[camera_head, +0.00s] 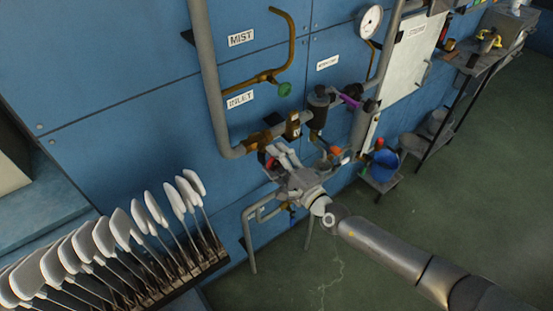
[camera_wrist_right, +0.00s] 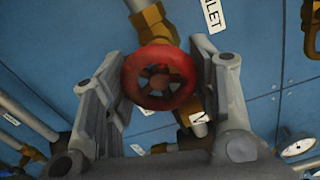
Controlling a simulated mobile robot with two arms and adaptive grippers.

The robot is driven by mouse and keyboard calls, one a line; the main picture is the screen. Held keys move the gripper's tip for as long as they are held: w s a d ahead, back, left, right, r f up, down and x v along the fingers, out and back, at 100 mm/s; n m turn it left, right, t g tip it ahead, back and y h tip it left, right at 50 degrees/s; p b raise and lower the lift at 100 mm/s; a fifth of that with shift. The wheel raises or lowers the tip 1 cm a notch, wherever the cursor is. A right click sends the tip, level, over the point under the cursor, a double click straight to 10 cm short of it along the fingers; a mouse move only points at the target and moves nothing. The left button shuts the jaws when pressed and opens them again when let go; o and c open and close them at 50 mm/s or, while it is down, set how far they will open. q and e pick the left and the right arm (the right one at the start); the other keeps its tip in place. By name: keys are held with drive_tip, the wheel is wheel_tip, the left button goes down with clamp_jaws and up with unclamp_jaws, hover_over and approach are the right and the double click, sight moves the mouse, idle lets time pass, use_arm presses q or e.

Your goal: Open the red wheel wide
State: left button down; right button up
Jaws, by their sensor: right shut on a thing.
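The red wheel (camera_wrist_right: 158,77) is a round, spoked handwheel on a brass valve (camera_wrist_right: 152,25), seen in the right wrist view. In the head view only a bit of the red wheel (camera_head: 270,163) shows beside my gripper. My right gripper (camera_head: 277,158) reaches the valve from the lower right. In the right wrist view its two fingers (camera_wrist_right: 160,80) stand on either side of the red wheel, shut on its rim. The fingers hide part of the rim. My left gripper is not in view.
Grey and brass pipes with INLET (camera_head: 240,99) and MIST (camera_head: 241,38) labels run up the blue wall. A green knob (camera_head: 284,89) is above. A rack of white sock boards (camera_head: 120,228) stands lower left. Floor at lower right is clear.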

drive_tip(key=shift+f, duration=0.15)
idle(0.3)
drive_tip(key=o, duration=1)
drive_tip(key=shift+o, duration=0.2)
drive_tip(key=shift+s+d, duration=0.15)
drive_tip(key=shift+s, duration=0.05)
drive_tip(key=v, duration=1.1)
drive_tip(key=shift+s, duration=0.2)
drive_tip(key=shift+d, duration=0.15)
